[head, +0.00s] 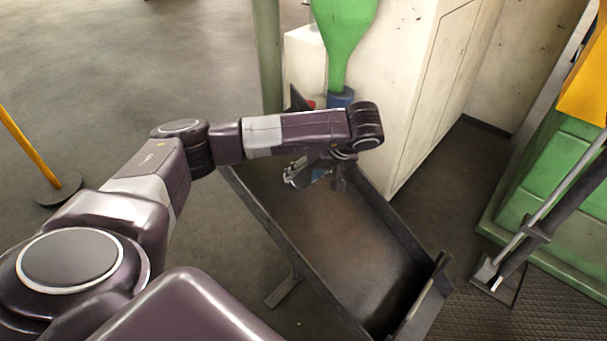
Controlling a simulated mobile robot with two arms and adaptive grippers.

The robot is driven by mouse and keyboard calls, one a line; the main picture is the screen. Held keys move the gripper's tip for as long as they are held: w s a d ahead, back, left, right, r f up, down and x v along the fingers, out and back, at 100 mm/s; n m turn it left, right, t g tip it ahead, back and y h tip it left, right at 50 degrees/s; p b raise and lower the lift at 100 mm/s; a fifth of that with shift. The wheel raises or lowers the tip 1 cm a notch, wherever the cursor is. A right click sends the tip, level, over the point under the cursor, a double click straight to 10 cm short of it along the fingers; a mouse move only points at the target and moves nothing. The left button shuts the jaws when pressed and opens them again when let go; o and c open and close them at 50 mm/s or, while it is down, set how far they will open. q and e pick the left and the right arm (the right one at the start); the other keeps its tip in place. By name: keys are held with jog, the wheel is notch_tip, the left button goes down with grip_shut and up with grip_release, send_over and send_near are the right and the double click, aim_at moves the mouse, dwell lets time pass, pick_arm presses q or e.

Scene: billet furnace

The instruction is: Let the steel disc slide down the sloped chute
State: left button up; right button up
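The sloped chute (335,240) is a dark metal trough with raised side walls. It runs from beneath the blue-tipped green funnel down to an end plate at the lower right. My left gripper (317,180) is over the chute's upper end, pointing down. Its fingers look apart, with a small bluish patch between them. I cannot tell whether it holds anything. No steel disc can be made out; the gripper and forearm hide part of the chute's top. The visible chute bed below is bare. My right gripper is not in view.
A green funnel (342,40) with a blue lower end (340,97) stands beside a pale cabinet (412,90) behind the chute. A green machine (555,215) stands at the right. A yellow post (28,145) stands at the left. Open floor lies at the upper left.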

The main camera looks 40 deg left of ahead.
pick_arm(q)
jog(key=o, duration=0.5)
jog(key=shift+c, duration=0.2)
jog(key=shift+d+r, duration=0.1)
jog(key=v, duration=1.1)
jog(key=shift+d+r, duration=0.2)
jog(key=shift+r, duration=0.15)
